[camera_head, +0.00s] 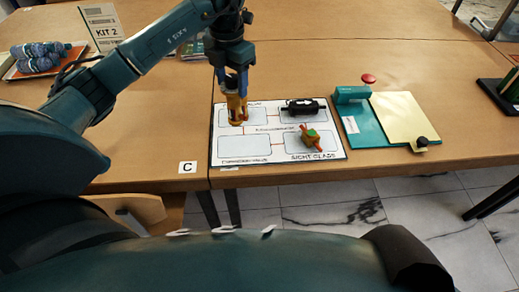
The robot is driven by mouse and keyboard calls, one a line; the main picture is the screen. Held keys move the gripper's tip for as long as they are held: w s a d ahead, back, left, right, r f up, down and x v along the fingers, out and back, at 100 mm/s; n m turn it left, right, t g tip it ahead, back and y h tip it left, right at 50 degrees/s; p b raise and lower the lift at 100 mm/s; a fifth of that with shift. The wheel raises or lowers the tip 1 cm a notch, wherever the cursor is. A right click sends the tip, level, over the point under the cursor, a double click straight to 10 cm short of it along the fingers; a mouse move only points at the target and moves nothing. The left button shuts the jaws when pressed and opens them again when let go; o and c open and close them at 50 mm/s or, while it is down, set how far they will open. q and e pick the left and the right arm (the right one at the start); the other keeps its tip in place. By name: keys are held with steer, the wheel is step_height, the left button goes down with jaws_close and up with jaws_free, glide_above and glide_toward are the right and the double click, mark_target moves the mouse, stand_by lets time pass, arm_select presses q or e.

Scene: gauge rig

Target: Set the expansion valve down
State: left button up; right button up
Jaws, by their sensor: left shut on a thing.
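My left gripper (236,88) points down over the white labelled board (238,158), shut on a yellow-orange part, the expansion valve (237,112). The valve hangs upright over the board's upper left box; I cannot tell whether it touches the board. The lower left box, whose label seems to read expansion valve, is empty. A brass-coloured part with a green top and orange ends (311,138) sits in the lower right box marked sight glass. A black cylindrical part (303,107) lies in the upper right box. My right gripper is not in view.
A card marked C (188,167) lies at the table's front edge. A KIT 2 sign (103,31) and blue bundles (40,57) are at the back left.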

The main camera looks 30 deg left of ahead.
mark_target(238, 113)
arm_select(q)
steer(key=shift+d+f, duration=0.1)
steer(key=shift+d, duration=0.25)
step_height(238, 113, down, 10)
steer(key=shift+r+p, duration=0.15)
steer(key=shift+p, duration=0.45)
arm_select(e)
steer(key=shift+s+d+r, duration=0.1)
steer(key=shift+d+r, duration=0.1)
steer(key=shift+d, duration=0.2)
arm_select(q)
steer(key=shift+f, duration=0.25)
steer(key=o, duration=1.5)
